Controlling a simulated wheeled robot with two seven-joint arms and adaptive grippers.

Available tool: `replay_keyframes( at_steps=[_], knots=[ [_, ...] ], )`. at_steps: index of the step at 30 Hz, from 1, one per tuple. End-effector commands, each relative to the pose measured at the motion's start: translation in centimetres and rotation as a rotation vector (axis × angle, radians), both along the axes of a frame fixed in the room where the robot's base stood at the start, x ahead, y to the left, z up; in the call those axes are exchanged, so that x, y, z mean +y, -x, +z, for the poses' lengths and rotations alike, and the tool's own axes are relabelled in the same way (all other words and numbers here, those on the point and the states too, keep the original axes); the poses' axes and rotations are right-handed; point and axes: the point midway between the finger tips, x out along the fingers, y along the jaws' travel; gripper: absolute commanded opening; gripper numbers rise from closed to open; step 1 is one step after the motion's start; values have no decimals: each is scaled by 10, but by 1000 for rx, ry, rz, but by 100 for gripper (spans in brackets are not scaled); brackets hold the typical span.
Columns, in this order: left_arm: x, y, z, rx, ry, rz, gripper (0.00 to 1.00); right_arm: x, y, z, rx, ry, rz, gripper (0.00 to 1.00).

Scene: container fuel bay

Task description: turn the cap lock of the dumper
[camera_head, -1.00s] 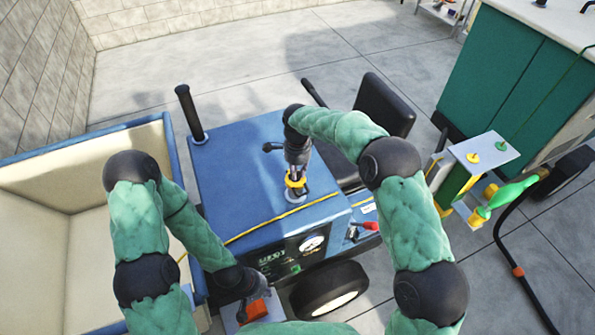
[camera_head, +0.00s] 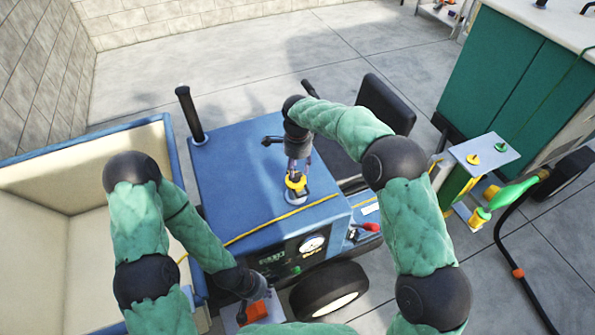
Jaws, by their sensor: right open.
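The blue dumper (camera_head: 240,180) stands in front of me. Its yellow cap (camera_head: 296,184) sits on a round fitting on the blue top, with a small dark part beside it. My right gripper (camera_head: 297,172) points down from above, open, with its fingertips at or just above the cap. I cannot tell whether they touch it. My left gripper (camera_head: 252,299) is low in front of the dumper, near an orange-red block (camera_head: 257,309). Its fingers are mostly hidden, so I cannot tell if it holds the block.
The cream-lined dumper bed (camera_head: 40,230) is at left. A black post (camera_head: 190,112) and black seat (camera_head: 384,115) rise beside the blue top. A yellow cord (camera_head: 280,219) crosses its front edge. The green cabinet (camera_head: 515,80) and fuel dispenser with green nozzle (camera_head: 510,194) are at right.

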Motion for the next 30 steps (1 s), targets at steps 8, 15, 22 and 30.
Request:
replay_keyframes(
  at_steps=[8, 15, 22, 30],
  knots=[
    [0, 0, 0, 0, 0, 0, 0, 0, -1, 57, -4, -1, -1, 44],
    [0, 0, 0, 0, 0, 0, 0, 0, 0, 83, -1, 0, 0, 44],
    [0, 0, 0, 0, 0, 0, 0, 0, 0, 88, -1, -1, -1, 44],
    [0, 0, 0, 0, 0, 0, 0, 0, 0, 88, -1, 0, -1, 44]
  ],
)
